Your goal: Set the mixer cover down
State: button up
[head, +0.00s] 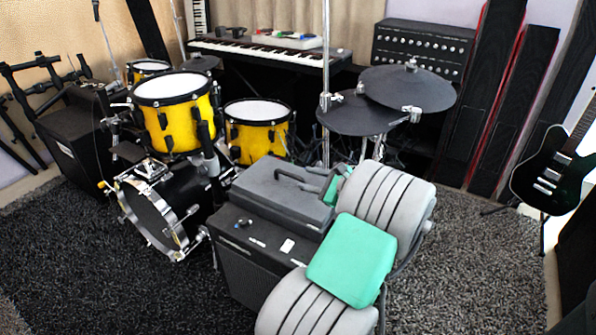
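The mixer cover, seemingly the dark grey box-shaped piece (262,193) with a raised handle on top, is in the middle of the head view. It appears over the top of a black amplifier (250,268); whether it rests there or hangs just above, I cannot tell. My gripper (308,181) is at the right part of the cover's top, by the handle. Its fingers are small, dark and partly hidden by my arm, so their grip on the handle is unclear.
A yellow drum kit (176,122) stands close on the left. Cymbals (408,88) on a stand are behind my arm. A keyboard (268,50) is at the back and a guitar (548,172) at the right. The grey carpet (470,270) is clear at the front right.

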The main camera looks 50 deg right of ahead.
aim_at(285, 206)
jog(key=p+v, duration=0.1)
jog(key=v, duration=0.4)
jog(key=w+a+n, duration=0.1)
jog(key=w+a, duration=0.1)
jog(key=w+a+n+g+y, duration=0.1)
jog(key=w+a+n, duration=0.1)
jog(key=w, duration=0.1)
jog(key=w+a+f+n+y, duration=0.1)
jog(key=w+a, duration=0.2)
jog(key=shift+n+g, duration=0.3)
jog(key=shift+g, duration=0.1)
jog(key=w+a+f+n+g+y, duration=0.1)
jog(key=w+a+n+g, duration=0.25)
jog(key=a+n, duration=0.45)
jog(key=w+a+f+n+g+y, duration=0.1)
jog(key=w+a+n+g, duration=0.2)
jog(key=a, duration=0.9)
jog(key=s+a+n+g+h, duration=0.1)
jog(key=s+a+n+g, duration=0.1)
jog(key=s+a+n, duration=0.4)
jog(key=s+a+n+g+h, duration=0.1)
jog(key=s+a+n, duration=0.5)
jog(key=a, duration=0.7)
jog(key=n, duration=0.2)
jog(key=shift+n+g, duration=0.35)
jog(key=shift+n, duration=0.05)
